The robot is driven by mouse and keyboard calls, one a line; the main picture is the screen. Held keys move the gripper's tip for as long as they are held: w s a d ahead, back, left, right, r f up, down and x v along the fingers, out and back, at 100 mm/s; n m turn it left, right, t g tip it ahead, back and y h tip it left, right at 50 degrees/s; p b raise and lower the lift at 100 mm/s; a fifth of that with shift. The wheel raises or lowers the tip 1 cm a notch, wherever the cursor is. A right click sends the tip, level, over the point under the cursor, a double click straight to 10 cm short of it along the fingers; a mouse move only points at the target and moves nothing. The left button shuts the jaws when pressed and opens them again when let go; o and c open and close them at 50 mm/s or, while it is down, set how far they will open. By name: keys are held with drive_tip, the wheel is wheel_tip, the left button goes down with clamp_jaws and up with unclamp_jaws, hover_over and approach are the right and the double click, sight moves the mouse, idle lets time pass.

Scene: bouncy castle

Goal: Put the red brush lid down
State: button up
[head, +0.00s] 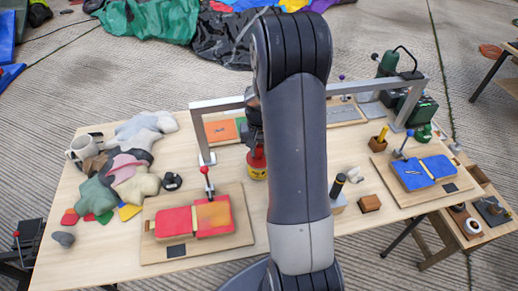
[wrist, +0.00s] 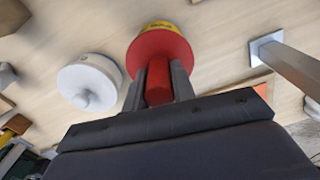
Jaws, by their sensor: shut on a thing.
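The red brush lid (wrist: 160,58) is in the wrist view, with its red handle (wrist: 158,82) between the two fingers of my gripper (wrist: 158,90). My gripper is shut on that handle. A yellow pot (wrist: 158,25) shows just beyond the lid's wide edge; I cannot tell whether the lid rests on it or hovers just over it. In the head view the red lid (head: 256,158) shows above the yellow pot (head: 258,173), left of my arm. My arm hides part of the table there, and the brush itself is not visible.
A white round pot with a knob (wrist: 88,84) stands close left in the wrist view. A grey metal frame (head: 203,146) stands over the table, with one post near my gripper. A red-and-orange patch board (head: 178,228) lies in front, and cloth pieces (head: 130,170) lie left.

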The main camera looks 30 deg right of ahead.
sight(259, 145)
drive_tip(key=o, duration=0.9)
drive_tip(key=shift+f, duration=0.1)
wheel_tip(259, 145, up, 12)
drive_tip(key=shift+r, duration=0.2)
wheel_tip(259, 145, down, 13)
drive_tip(key=shift+r, duration=2.1)
